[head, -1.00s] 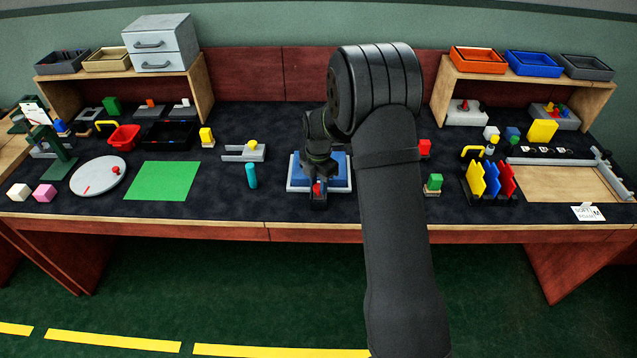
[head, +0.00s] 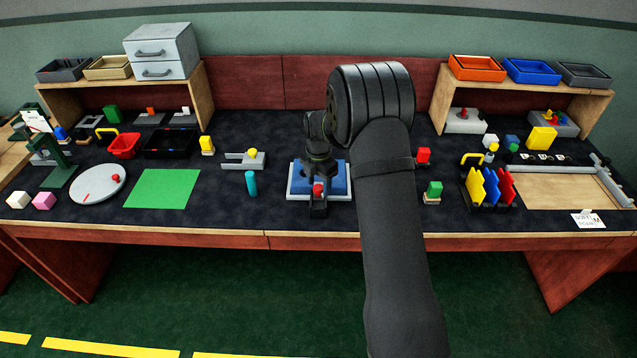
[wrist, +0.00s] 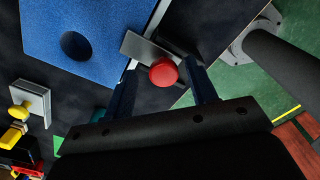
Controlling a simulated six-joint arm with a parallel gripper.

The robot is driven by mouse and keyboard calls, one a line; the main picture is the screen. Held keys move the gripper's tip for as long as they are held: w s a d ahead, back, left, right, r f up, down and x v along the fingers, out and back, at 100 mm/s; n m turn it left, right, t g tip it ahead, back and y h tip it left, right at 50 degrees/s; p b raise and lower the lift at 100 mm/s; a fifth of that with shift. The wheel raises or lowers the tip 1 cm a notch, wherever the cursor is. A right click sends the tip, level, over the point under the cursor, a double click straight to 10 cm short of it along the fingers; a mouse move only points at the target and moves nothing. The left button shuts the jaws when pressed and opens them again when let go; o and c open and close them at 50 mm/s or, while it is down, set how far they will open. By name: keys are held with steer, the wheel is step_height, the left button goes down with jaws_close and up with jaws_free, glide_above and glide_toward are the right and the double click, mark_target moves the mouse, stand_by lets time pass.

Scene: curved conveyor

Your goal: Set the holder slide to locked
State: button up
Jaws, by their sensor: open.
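The holder (head: 294,192) is a white tray with a blue block (head: 335,178) in it, at mid-table in the head view. The block, with a round dark hole, fills the upper left of the wrist view (wrist: 95,25). At the holder's front edge is a grey slide plate (wrist: 139,47) with a red knob (wrist: 163,72); the knob also shows in the head view (head: 318,189). My gripper (wrist: 164,80) is open, one finger on each side of the knob. I cannot tell whether the fingers touch it. My gripper partly hides the holder in the head view.
A teal cylinder (head: 251,183) stands left of the holder, with a grey fixture with a yellow knob (head: 252,154) behind it.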

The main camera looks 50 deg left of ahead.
mark_target(318, 186)
steer(key=shift+r, duration=0.15)
step_height(318, 186, up, 17)
stand_by(0.4)
step_height(318, 186, down, 18)
steer(key=shift+r, duration=0.25)
steer(key=shift+s+d+r, duration=0.1)
steer(key=shift+s+d, duration=0.1)
stand_by(0.3)
